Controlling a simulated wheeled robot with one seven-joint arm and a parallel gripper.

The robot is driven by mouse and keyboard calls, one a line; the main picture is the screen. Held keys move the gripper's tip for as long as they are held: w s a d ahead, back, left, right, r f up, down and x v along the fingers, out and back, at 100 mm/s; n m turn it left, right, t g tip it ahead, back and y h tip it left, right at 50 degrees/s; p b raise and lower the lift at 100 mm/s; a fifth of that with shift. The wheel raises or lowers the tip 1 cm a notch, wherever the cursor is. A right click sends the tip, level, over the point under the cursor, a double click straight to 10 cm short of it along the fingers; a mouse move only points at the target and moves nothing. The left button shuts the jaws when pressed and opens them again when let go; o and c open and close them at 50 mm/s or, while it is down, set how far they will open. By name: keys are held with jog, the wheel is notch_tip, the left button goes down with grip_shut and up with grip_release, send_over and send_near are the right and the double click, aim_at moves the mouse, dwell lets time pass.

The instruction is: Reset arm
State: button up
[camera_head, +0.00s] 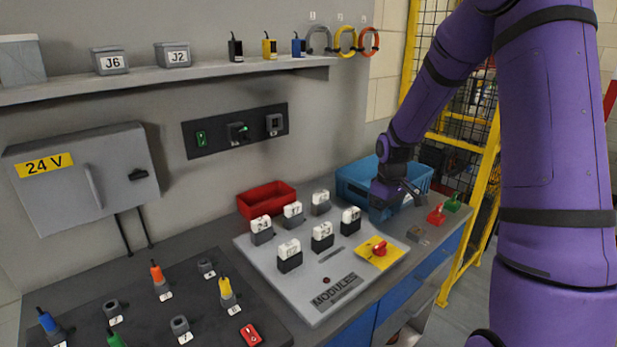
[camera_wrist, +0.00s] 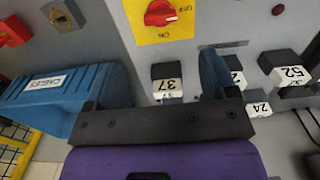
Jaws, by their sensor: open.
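My purple arm comes in from the right in the head view, its forearm bent down towards the bench. The module marked 37 (camera_wrist: 167,80) shows beyond the gap. I cannot tell from these views whether a finger touches the blue bin.
A yellow plate with a red switch (camera_head: 379,248) lies on the panel, near several white-topped modules. A red bin (camera_head: 266,199) stands behind them. Red (camera_head: 436,214) and green (camera_head: 453,203) items lie at the right end. A yellow fence (camera_head: 482,225) stands beyond. The space above the panel's left part is clear.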

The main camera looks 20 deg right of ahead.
jog(key=s+a+r+m+t+h, duration=0.1)
jog(key=s+a+r, duration=0.35)
jog(key=r, duration=0.45)
jog(key=s+a+r+m+t, duration=0.1)
jog(key=s+a+r, duration=0.3)
jog(key=r, duration=0.5)
jog(key=s+a+r+m+t, duration=0.1)
jog(key=s+a+r, duration=0.1)
jog(key=s, duration=0.7)
jog(key=s+a+r+m+t+y, duration=0.1)
jog(key=s+a+r+t, duration=0.1)
jog(key=s+r, duration=0.3)
jog(key=s, duration=0.4)
jog(key=shift+a+r, duration=0.2)
jog(key=shift+a, duration=0.05)
jog(key=shift+s, duration=0.1)
jog(key=shift+c, duration=0.3)
